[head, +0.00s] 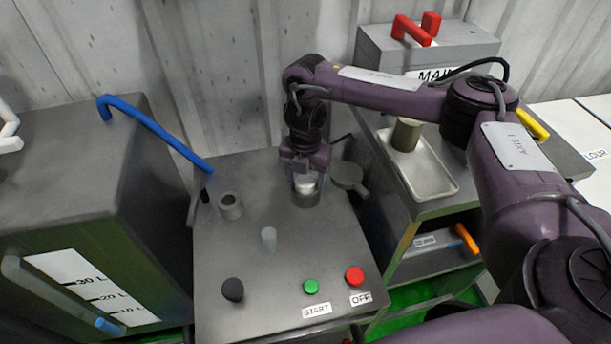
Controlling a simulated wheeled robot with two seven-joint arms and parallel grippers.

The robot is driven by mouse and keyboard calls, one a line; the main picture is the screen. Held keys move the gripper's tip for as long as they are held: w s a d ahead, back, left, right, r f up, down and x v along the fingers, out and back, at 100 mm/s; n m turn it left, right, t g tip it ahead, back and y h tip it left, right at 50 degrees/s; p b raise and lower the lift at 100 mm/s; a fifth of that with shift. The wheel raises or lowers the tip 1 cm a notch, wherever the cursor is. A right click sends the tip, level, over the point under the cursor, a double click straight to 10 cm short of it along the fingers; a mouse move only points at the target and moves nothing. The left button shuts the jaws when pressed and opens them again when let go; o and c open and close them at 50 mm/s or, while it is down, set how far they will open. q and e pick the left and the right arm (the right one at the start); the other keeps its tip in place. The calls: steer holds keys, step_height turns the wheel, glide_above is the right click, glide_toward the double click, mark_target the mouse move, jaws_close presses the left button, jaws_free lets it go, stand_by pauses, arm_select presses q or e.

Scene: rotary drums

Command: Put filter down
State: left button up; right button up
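My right gripper (306,174) is above the dark round socket (306,200) at the back right of the grey machine top. A white cylindrical filter (305,184) is between its two fingers, and the gripper appears shut on it. The filter's lower part is hidden by the socket rim, so it sits at least partly inside. How deep it reaches cannot be seen. A second, brownish cylinder (407,135) stands upright in the metal tray (432,174) to the right. My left gripper is not in view.
A round grey lid (349,176) stands out beside the socket. A short hollow cylinder (230,206), a black knob (232,290), a green button (311,286) and a red button (354,276) are on the machine top. A blue lever (155,131) rises at left. A corrugated wall stands close behind.

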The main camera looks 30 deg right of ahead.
mark_target(305, 179)
steer(key=shift+o, duration=0.4)
steer(key=shift+r, duration=0.15)
steer(key=shift+r, duration=0.35)
step_height(305, 179, up, 3)
steer(key=shift+w+r+p, duration=0.1)
steer(key=shift+p, duration=0.8)
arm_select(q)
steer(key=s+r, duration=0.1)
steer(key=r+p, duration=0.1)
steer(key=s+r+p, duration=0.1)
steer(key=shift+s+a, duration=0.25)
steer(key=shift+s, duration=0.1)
arm_select(e)
step_height(305, 179, up, 8)
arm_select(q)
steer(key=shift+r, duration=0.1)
arm_select(e)
steer(key=shift+r, duration=0.15)
